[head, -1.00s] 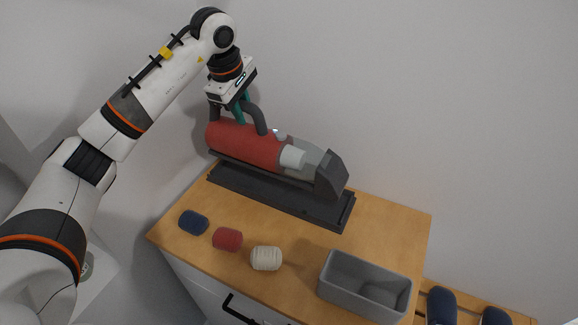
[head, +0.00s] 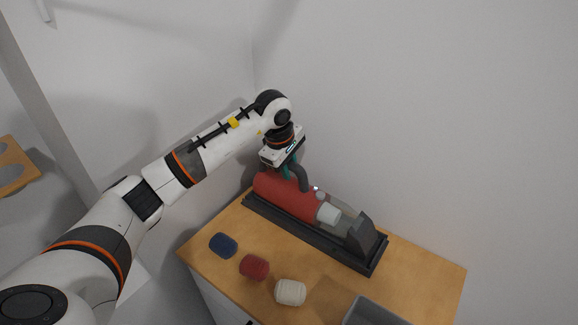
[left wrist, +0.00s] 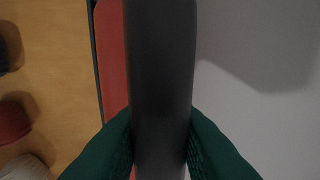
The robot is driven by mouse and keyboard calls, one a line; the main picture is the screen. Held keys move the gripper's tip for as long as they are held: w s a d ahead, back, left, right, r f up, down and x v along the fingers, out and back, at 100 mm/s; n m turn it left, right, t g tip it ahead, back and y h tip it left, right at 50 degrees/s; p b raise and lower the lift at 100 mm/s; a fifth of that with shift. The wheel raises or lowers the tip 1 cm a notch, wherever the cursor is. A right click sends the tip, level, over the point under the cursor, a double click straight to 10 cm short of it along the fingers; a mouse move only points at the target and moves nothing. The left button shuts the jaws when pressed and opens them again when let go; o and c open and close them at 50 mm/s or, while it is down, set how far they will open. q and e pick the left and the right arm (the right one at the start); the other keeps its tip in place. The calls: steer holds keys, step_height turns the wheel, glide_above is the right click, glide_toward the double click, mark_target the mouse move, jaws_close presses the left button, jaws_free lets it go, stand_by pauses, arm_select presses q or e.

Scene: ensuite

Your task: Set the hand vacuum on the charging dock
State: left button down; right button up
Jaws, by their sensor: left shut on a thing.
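The hand vacuum (head: 292,198) has a red body, a dark handle and a grey, clear-looking nose toward the right. It lies lengthwise over the dark charging dock (head: 318,239), a long tray at the back of the wooden cabinet top. It appears to be down in or on the dock; exact contact cannot be told. My left gripper (head: 291,169) is above the vacuum, shut on its handle. In the left wrist view the green fingers (left wrist: 160,145) close on both sides of the dark handle (left wrist: 160,80). My right gripper is not in view.
On the wooden top (head: 225,280) a blue roll (head: 223,245), a red roll (head: 254,267) and a cream roll (head: 290,292) lie in front of the dock. A grey bin (head: 370,313) stands at the front right. A white wall (head: 450,120) rises behind.

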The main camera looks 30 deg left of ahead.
arm_select(q)
steer(key=shift+f, duration=0.1)
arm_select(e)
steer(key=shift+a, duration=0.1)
arm_select(q)
steer(key=c, duration=1.7)
jaws_free()
steer(key=shift+f, duration=0.25)
steer(key=o, duration=0.5)
steer(key=shift+s+r, duration=0.1)
steer(key=shift+c, duration=0.2)
steer(key=shift+r, duration=0.35)
steer(key=p+v, duration=0.6)
steer(key=v, duration=0.5)
steer(key=shift+r+p, duration=0.2)
steer(key=shift+p, duration=0.1)
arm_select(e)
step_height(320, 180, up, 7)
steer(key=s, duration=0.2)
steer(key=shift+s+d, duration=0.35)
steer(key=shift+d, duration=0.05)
